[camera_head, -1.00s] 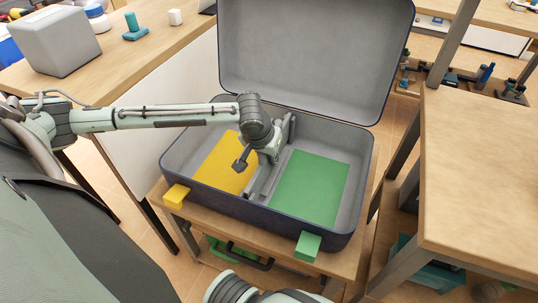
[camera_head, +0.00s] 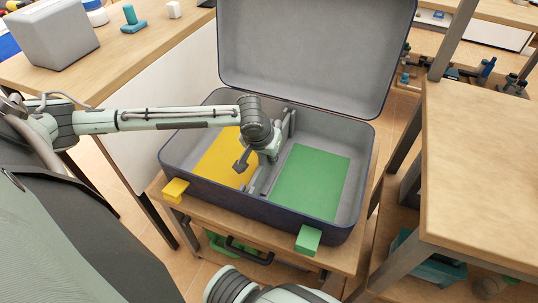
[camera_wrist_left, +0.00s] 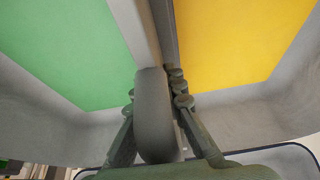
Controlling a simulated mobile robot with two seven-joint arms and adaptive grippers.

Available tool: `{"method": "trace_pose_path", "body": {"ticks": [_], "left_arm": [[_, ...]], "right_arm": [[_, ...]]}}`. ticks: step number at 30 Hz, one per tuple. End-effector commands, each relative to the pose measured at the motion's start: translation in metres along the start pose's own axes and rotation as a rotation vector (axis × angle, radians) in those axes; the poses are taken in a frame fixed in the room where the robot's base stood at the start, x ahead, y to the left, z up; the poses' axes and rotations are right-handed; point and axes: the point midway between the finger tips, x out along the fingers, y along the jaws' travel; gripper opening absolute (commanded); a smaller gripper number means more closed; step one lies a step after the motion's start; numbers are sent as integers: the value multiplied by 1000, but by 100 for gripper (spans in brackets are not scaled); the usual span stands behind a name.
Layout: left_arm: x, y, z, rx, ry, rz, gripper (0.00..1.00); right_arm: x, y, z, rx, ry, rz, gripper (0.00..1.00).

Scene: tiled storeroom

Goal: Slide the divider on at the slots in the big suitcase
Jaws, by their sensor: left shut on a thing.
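The big suitcase (camera_head: 318,228) stands open on a low wooden table, its grey-lined lid raised at the back. A yellow panel (camera_head: 215,160) covers the left of its floor and a green panel (camera_head: 312,187) the right. The grey divider (camera_head: 287,125) is upright between the panels, running front to back. My left gripper (camera_head: 268,163) is inside the suitcase, shut on the divider. In the left wrist view the gripper (camera_wrist_left: 160,100) has a finger on each side of the divider's rounded grey part (camera_wrist_left: 154,115). The slots are hidden, so I cannot tell whether the divider sits in them. My right gripper is out of view.
A yellow block (camera_head: 175,189) and a green block (camera_head: 308,239) stick out at the suitcase's front. A workbench with a grey box (camera_head: 55,38) is at the left. A wooden table (camera_head: 490,180) stands close on the right.

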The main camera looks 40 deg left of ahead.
Motion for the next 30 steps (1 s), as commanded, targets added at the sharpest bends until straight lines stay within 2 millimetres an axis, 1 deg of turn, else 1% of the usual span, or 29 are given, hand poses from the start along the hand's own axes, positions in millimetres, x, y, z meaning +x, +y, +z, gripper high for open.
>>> {"method": "trace_pose_path", "body": {"ticks": [2,3,8,16,20,23,30], "left_arm": [[2,0,0,0,1,0,0],[1,0,0,0,1,0,15],[1,0,0,0,1,0,34],[1,0,1,0,-1,0,34],[-7,0,0,-1,1,1,34],[-22,0,0,0,1,1,34],[-74,0,0,2,2,1,34]], "right_arm": [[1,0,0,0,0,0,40],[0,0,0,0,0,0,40],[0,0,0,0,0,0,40],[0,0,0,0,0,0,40],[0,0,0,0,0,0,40],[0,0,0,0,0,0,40],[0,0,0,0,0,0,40]]}}
